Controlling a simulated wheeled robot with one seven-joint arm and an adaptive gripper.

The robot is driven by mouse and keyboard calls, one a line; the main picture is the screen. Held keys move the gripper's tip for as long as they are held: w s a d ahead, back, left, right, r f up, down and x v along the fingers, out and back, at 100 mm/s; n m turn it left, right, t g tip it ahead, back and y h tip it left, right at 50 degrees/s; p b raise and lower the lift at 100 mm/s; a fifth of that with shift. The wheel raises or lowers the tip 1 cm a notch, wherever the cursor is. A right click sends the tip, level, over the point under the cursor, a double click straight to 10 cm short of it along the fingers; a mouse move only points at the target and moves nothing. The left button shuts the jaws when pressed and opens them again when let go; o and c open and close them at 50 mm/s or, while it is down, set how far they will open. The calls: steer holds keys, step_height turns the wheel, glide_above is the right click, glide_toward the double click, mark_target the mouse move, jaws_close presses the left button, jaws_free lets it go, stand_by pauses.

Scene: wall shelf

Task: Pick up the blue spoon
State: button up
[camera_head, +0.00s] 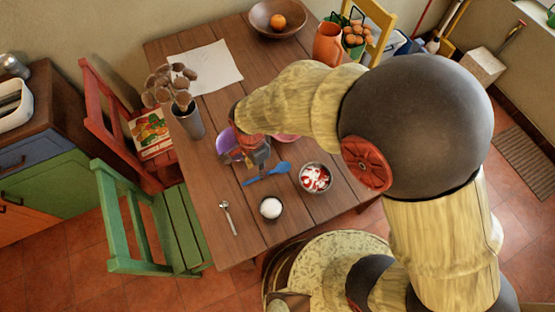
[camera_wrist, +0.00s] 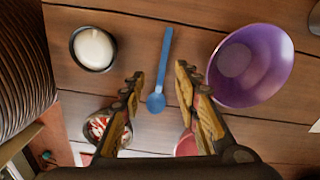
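The blue spoon (camera_head: 268,174) lies flat on the wooden table in the head view. In the wrist view the spoon (camera_wrist: 163,68) has its handle pointing up and its bowl pointing down, between the two fingers as seen from above. My gripper (camera_wrist: 159,76) is open and empty over the spoon, with a finger on each side of it in the picture. In the head view my gripper (camera_head: 260,155) hangs just beside the spoon, partly hidden by my arm. I cannot tell its exact height above the table.
A purple bowl (camera_wrist: 270,60) and a pink bowl (camera_wrist: 187,146) are near the right finger. A white-filled bowl (camera_head: 271,207) and a red-and-white-filled bowl (camera_head: 316,178) stand close. A metal spoon (camera_head: 229,217) lies near the edge. A tall cup (camera_head: 190,122) stands behind.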

mark_target(258, 178)
steer(key=shift+s+a+m, duration=0.1)
steer(key=shift+a+m, duration=0.1)
steer(key=shift+m, duration=0.8)
steer(key=shift+f, duration=0.15)
steer(key=f+b, duration=0.1)
steer(key=f, duration=0.1)
steer(key=f+b, duration=0.1)
steer(key=f, duration=0.2)
steer(key=f+b, duration=0.1)
steer(key=f, duration=0.1)
steer(key=shift+w+f, duration=0.3)
steer(key=shift+r, duration=0.1)
steer(key=c, duration=0.3)
steer(key=c, duration=0.4)
jaws_close()
